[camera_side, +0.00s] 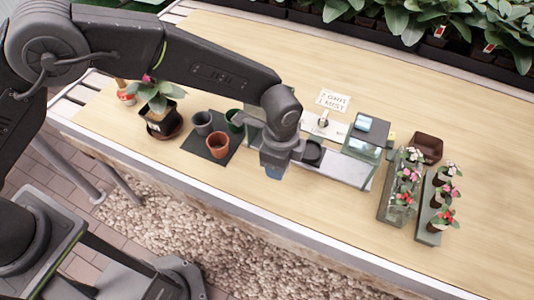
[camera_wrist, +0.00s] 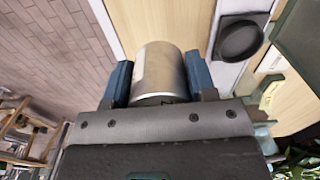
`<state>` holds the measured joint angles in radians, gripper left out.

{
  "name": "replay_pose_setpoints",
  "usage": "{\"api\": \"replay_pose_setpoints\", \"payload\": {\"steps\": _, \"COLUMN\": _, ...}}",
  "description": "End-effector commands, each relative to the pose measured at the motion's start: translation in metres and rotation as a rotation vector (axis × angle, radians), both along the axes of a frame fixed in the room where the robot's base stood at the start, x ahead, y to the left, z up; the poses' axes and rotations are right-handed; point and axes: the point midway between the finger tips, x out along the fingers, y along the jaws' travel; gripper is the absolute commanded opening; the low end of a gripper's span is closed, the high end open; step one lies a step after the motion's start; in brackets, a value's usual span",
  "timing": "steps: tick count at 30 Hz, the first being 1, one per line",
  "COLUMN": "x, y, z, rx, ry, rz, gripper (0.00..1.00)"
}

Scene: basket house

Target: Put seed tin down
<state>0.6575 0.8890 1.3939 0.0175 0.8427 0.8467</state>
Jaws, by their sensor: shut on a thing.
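In the wrist view, my gripper (camera_wrist: 160,82) has its two blue fingers closed on the sides of the seed tin (camera_wrist: 158,66), a plain silvery cylinder. In the side view, my gripper (camera_side: 275,172) hangs over the front part of the wooden bench (camera_side: 300,215), left of a round black dish. The tin is hidden there behind the gripper. I cannot tell whether the tin touches the bench.
The black dish (camera_side: 312,152) sits on a pale grey tray (camera_side: 345,170); it also shows in the wrist view (camera_wrist: 240,40). Left is a dark mat with small pots (camera_side: 217,145) and a potted plant (camera_side: 158,108). Right are flower trays (camera_side: 432,205) and a brown box (camera_side: 427,147). The front bench edge is close.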

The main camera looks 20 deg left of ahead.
Motion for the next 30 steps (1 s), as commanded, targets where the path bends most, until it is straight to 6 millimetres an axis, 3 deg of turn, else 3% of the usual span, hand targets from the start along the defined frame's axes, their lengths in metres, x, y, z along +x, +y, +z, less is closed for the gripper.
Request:
{"api": "replay_pose_setpoints", "payload": {"steps": 7, "x": 0.000, "y": 0.000, "z": 0.024, "rx": -0.002, "ry": -0.002, "rz": 0.000, "gripper": 0.28}}
{"api": "replay_pose_setpoints", "payload": {"steps": 15, "x": 0.000, "y": 0.000, "z": 0.093, "rx": -0.003, "ry": -0.003, "rz": 0.000, "gripper": 0.28}}
{"api": "replay_pose_setpoints", "payload": {"steps": 21, "x": 0.000, "y": 0.000, "z": 0.133, "rx": -0.002, "ry": -0.002, "rz": 0.000, "gripper": 0.28}}
{"api": "replay_pose_setpoints", "payload": {"steps": 30, "x": 0.046, "y": 0.051, "z": 0.131, "rx": 0.000, "ry": 0.002, "rz": 0.020, "gripper": 0.28}}
